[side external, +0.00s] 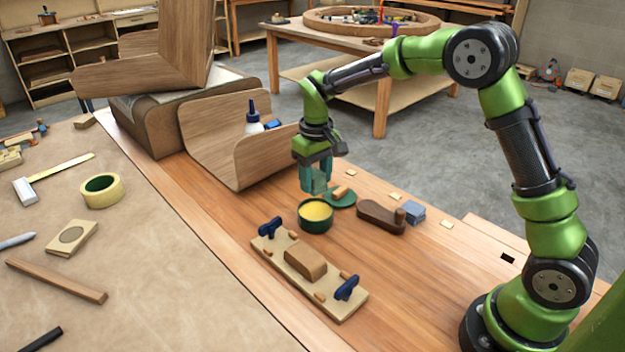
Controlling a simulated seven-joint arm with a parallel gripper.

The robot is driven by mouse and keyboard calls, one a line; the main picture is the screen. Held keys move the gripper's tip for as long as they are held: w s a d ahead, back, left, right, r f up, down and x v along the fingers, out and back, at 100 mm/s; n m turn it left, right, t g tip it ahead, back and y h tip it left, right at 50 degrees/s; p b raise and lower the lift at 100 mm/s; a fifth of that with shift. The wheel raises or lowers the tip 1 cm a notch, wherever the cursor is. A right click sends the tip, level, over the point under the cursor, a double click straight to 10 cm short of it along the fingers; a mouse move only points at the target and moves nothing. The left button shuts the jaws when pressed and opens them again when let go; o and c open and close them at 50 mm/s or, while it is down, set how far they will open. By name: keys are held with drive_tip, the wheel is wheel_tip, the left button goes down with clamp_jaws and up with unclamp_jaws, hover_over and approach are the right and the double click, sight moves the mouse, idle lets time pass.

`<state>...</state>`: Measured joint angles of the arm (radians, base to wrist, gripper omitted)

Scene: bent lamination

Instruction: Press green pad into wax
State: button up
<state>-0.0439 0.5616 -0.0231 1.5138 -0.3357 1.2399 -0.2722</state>
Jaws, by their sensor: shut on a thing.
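An open round tin of yellow wax (316,211) with a dark green wall stands on the wooden bench. My gripper (315,184) points down just above and behind the tin. It is shut on the green pad (313,187), which is small and partly hidden between the teal fingers. The pad looks apart from the wax, over the tin's back edge. The green lid (343,202) lies flat behind and to the right of the tin, with a small wooden piece on it.
A clamped board with a wooden block (305,262) lies in front of the tin. A dark wooden plane (380,216) and a blue block (414,209) stand to the right. A bent wood panel (212,140) with a white bottle (253,122) stands behind left.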

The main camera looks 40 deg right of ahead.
drive_tip(key=shift+s+f, duration=0.1)
hover_over(316, 212)
drive_tip(key=shift+f, duration=2.7)
drive_tip(key=shift+f, duration=0.65)
drive_tip(key=shift+r, duration=0.15)
drive_tip(key=shift+r, duration=3.45)
